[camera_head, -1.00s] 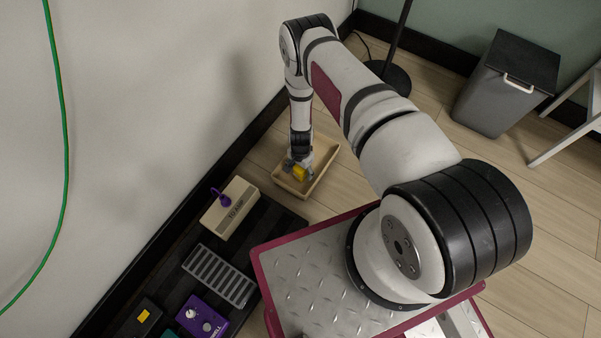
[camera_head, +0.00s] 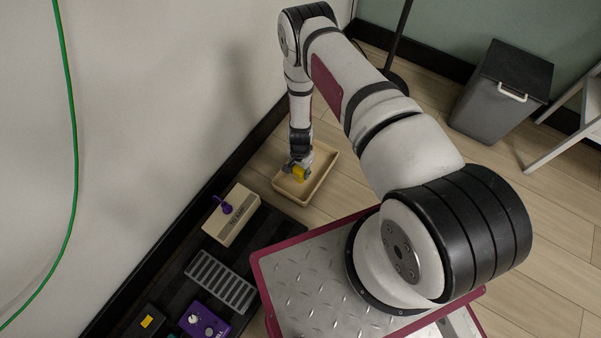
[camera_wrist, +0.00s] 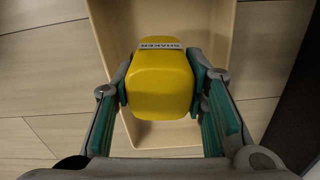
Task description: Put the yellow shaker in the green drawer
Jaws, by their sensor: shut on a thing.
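The yellow shaker (camera_wrist: 160,82) is a rounded yellow block with a grey label band that reads SHAKER. My gripper (camera_wrist: 160,90) is shut on it, with a green-padded finger on each side. In the head view my gripper (camera_head: 297,171) and the yellow shaker (camera_head: 299,174) show small, over a shallow tan tray (camera_head: 321,183) on the floor. The wrist view shows the tan tray (camera_wrist: 218,30) behind the shaker; I cannot tell whether the shaker touches its bottom. No green drawer shows in either view.
A cream box with a purple knob (camera_head: 234,222), a grey slatted unit (camera_head: 221,281) and a purple pedal (camera_head: 205,322) lie on a dark board left of my base. The wall is close left of the tray. A grey bin (camera_head: 500,92) stands at the far right. Wooden floor between is clear.

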